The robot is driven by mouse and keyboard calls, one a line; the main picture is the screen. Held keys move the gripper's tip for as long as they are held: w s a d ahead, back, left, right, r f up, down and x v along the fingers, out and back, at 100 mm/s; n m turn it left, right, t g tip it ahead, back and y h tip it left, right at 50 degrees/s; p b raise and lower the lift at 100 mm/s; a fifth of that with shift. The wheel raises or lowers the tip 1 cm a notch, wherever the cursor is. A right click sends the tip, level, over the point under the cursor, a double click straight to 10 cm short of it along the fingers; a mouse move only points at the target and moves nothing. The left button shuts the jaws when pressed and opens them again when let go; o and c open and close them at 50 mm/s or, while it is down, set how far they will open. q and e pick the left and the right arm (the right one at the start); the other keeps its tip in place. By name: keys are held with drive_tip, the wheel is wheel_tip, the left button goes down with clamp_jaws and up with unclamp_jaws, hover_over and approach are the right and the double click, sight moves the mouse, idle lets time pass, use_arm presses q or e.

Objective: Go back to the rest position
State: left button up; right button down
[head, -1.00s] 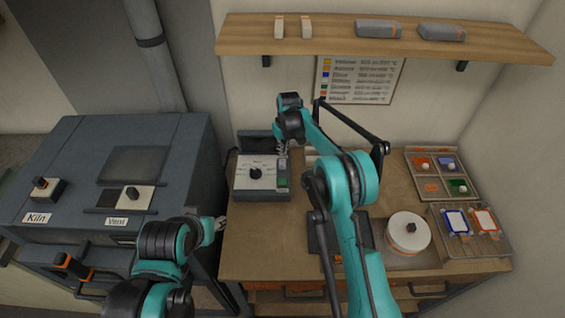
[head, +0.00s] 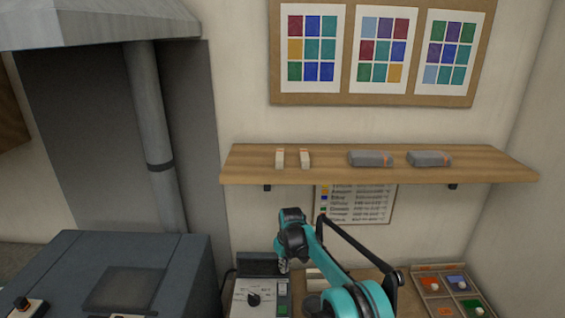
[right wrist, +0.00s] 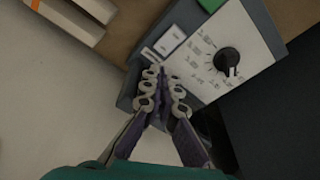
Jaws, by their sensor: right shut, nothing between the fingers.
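My right gripper (head: 283,266) is shut and empty beside the grey control box (head: 240,298), at its right side in the head view. In the right wrist view the closed fingers (right wrist: 162,78) overlap the edge of the same box, with its black dial (right wrist: 227,61) and green button (right wrist: 207,17) near them. I cannot tell whether the fingers touch the box. My left arm and left gripper are out of the head view.
A wooden shelf (head: 330,173) with grey and pale blocks is on the wall above my right arm. The dark kiln (head: 175,275) stands at the left.

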drive_tip(key=s+d+r+m+t+b, duration=0.1)
drive_tip(key=s+d+r+b, duration=0.35)
drive_tip(key=s, duration=0.45)
drive_tip(key=s+d+r+m+t+b, duration=0.2)
drive_tip(key=s+d+r+b, duration=0.3)
drive_tip(key=s, duration=0.3)
use_arm(q)
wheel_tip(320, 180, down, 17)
drive_tip(key=b, duration=0.6)
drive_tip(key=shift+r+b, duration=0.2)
drive_tip(key=shift+b, duration=0.15)
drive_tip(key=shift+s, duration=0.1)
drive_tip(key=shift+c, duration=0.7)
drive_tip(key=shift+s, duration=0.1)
use_arm(e)
drive_tip(key=s+d+f+m, duration=0.1)
drive_tip(key=s+d+f, duration=0.1)
drive_tip(key=s+f, duration=0.2)
drive_tip(key=s+d+f+m+t, duration=0.1)
drive_tip(key=s+d+f, duration=0.2)
drive_tip(key=s, duration=0.8)
drive_tip(key=s+d+f+t, duration=0.1)
drive_tip(key=s+d+f, duration=0.1)
drive_tip(key=s+f, duration=0.3)
drive_tip(key=shift+s+d+f+m+h, duration=0.2)
drive_tip(key=shift+s+m+h, duration=0.2)
drive_tip(key=shift+s, duration=0.75)
